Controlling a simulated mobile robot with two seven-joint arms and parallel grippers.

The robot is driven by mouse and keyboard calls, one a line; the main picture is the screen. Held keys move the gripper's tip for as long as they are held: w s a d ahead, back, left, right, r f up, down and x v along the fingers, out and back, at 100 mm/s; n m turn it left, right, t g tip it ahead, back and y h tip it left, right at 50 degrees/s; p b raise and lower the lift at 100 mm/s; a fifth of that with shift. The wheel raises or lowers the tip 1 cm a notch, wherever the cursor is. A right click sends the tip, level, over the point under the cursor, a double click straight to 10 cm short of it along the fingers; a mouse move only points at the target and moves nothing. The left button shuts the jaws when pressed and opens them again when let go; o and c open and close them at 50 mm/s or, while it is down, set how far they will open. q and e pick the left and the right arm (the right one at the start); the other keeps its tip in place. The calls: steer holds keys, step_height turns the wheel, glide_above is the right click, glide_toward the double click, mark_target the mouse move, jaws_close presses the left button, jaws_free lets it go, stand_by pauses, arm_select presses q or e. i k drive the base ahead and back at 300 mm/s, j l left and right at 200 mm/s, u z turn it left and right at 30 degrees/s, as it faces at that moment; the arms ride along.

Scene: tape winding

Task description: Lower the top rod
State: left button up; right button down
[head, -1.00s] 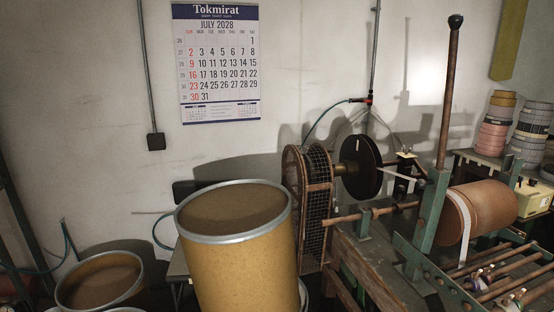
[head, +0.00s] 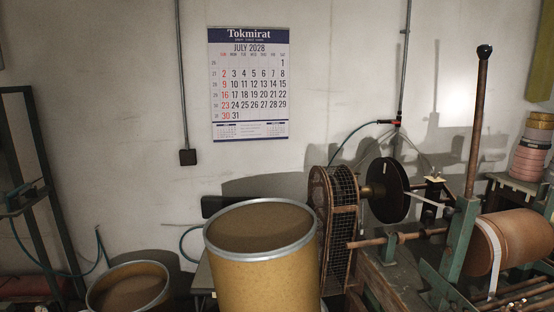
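A tall upright rod (head: 477,125) with a black ball knob (head: 484,51) rises from the green metal frame (head: 459,240) of the winding machine at the right. It leans slightly to the right at its top. A brown roll (head: 508,240) with a white tape strip lies in the machine behind the frame. A horizontal brown rod (head: 395,238) runs along the machine's left side. I cannot tell which of these rods the task calls the top rod. Neither of my grippers is in view.
A large yellow drum (head: 262,278) stands in front, left of the machine. A smaller drum (head: 128,290) is at lower left. A caged belt wheel (head: 336,230) and black disc (head: 389,189) stand between drum and machine. Stacked tape rolls (head: 531,150) are at the right.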

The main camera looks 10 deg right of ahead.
mark_target(484, 51)
steer(key=z, duration=1.25)
